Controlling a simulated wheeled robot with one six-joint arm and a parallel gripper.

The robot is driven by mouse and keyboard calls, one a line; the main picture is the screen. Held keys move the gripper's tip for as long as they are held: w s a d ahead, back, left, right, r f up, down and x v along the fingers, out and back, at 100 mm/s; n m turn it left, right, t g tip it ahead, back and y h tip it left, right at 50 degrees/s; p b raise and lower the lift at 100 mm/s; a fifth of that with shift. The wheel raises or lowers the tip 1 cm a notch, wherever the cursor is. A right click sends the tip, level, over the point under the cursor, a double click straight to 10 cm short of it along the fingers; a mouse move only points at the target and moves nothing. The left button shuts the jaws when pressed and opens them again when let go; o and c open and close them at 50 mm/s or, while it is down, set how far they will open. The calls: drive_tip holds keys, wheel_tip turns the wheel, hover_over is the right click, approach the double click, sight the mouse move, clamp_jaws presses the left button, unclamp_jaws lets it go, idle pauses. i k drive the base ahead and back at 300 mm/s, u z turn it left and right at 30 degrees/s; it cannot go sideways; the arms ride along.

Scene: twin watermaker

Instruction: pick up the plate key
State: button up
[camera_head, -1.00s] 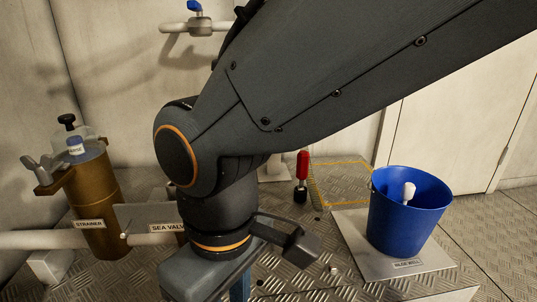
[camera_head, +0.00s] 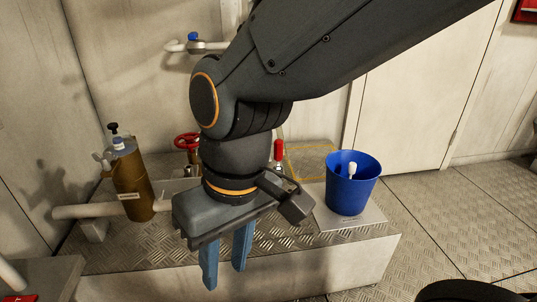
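My gripper (camera_head: 225,278) hangs fingers-down in front of the raised tread-plate platform. Its two blue fingers are apart with nothing between them. No object in view can be firmly identified as the plate key. A red-handled upright item (camera_head: 278,150) stands on the platform behind my gripper; its lower part is partly hidden by my gripper's side. A white-ended item (camera_head: 351,169) sticks up inside the blue bucket (camera_head: 350,196).
The bucket stands on a pale plate (camera_head: 333,220) at the platform's right. A yellow-outlined square (camera_head: 311,162) lies behind. At left are a brown strainer (camera_head: 132,185) and a white pipe (camera_head: 85,211). A red handwheel (camera_head: 186,140) stands behind my arm. Open floor (camera_head: 450,215) lies right.

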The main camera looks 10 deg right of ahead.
sight(277, 144)
drive_tip(key=k, duration=0.75)
drive_tip(key=z, duration=0.75)
drive_tip(key=i, duration=1.2)
drive_tip(key=u, duration=0.75)
drive_tip(key=i, duration=0.4)
drive_tip(key=u, duration=0.4)
